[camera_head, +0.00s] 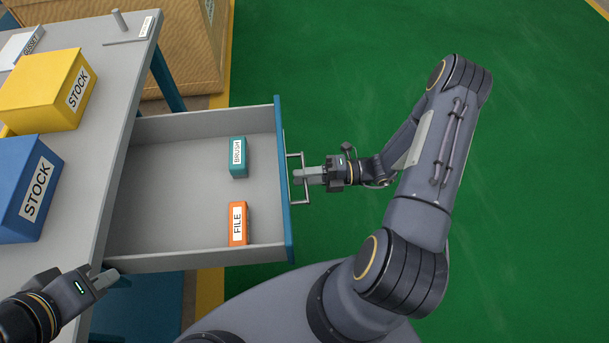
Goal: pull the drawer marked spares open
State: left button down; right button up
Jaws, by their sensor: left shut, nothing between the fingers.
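A grey drawer (165,215) with a blue front (283,180) stands pulled out from under the grey bench. Its label is not visible from here, so I cannot read whether it says spares. A metal bar handle (305,196) sticks out from the front. My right gripper (303,176) is shut on the handle at its middle, with the fingertips reaching past the bar towards the drawer front. My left gripper (107,279) is shut and empty at the lower left, beside the bench edge and the drawer's near corner.
A teal BRUSH box (238,158) and an orange FILE box (238,224) stand in the drawer. Yellow (40,95) and blue (22,190) STOCK bins sit on the bench (110,110). A tan crate (185,45) stands behind. The green floor (330,70) to the right is clear.

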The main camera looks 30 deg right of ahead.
jog(key=v, duration=0.8)
dwell(0.4)
